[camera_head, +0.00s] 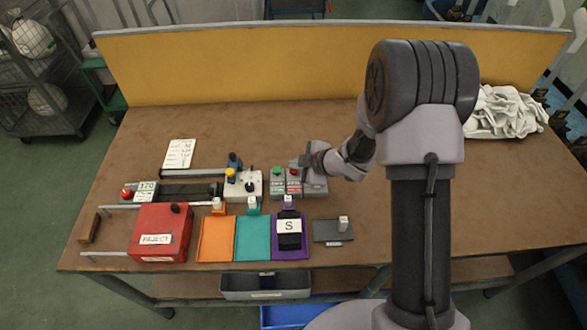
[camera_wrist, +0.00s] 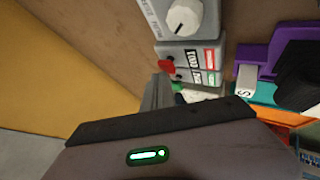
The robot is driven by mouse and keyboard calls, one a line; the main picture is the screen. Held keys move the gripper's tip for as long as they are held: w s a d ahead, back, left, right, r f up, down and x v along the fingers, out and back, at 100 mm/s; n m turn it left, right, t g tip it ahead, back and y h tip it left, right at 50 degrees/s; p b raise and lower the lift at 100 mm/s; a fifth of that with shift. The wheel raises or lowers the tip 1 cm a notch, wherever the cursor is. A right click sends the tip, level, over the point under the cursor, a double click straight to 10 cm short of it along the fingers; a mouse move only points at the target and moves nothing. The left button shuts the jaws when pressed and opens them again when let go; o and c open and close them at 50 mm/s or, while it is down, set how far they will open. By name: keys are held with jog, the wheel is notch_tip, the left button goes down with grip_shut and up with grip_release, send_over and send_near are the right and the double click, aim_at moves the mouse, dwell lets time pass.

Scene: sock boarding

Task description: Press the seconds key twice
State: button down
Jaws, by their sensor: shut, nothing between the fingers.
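A grey key box (camera_head: 285,188) stands mid-table with a green key (camera_head: 277,171) on its left and a red key (camera_head: 293,171) on its right. In the wrist view the red key (camera_wrist: 166,65) and part of the green key (camera_wrist: 178,86) show beside red and green labels. The label words are too small to read, so I cannot tell which key is the seconds key. My gripper (camera_head: 307,158) is shut and empty, close to the red key's right side in the head view. Its fingers (camera_wrist: 158,90) partly hide the keys in the wrist view; contact cannot be told.
A grey box with a white knob (camera_wrist: 185,17) stands beside the key box. A white control box (camera_head: 243,185) is to its left. Orange (camera_head: 215,240), teal (camera_head: 253,240) and purple (camera_head: 305,250) trays lie in front, near a red REJECT box (camera_head: 160,220). White cloth (camera_head: 505,112) lies back right.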

aim_at(296, 171)
jog(key=shift+f, duration=0.3)
dwell(0.5)
jog(key=shift+r+p, duration=0.8)
jog(key=shift+r, duration=0.3)
notch_tip(296, 171, up, 5)
jog(key=p, duration=0.4)
jog(key=shift+p, duration=0.3)
